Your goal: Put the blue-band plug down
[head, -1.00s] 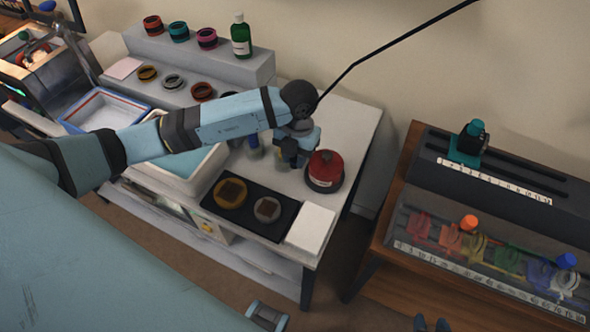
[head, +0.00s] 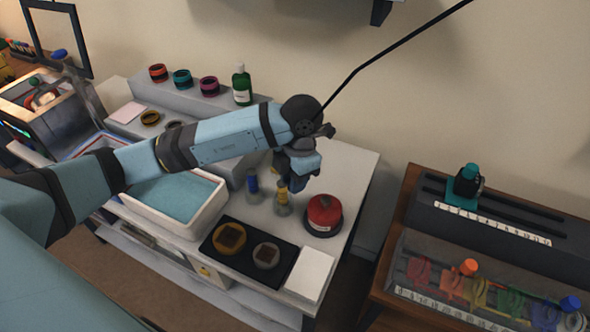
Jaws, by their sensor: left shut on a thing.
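My left gripper (head: 298,178) is above the white table, behind the red round container. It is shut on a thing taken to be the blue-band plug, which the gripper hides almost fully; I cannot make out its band. Two small bottles stand on the table just left of and below the gripper: one with a blue top (head: 253,188) and one with a yellow top (head: 283,198). From this angle I cannot tell how high the gripper is over the table. My right gripper is not in view.
The red container (head: 323,213) stands near the table's right edge. A black tray (head: 249,267) with two round parts and a white pad (head: 311,273) lie in front. A white basin (head: 218,200) is at left. Rings and a green bottle (head: 241,86) stand on a stepped riser (head: 208,105).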

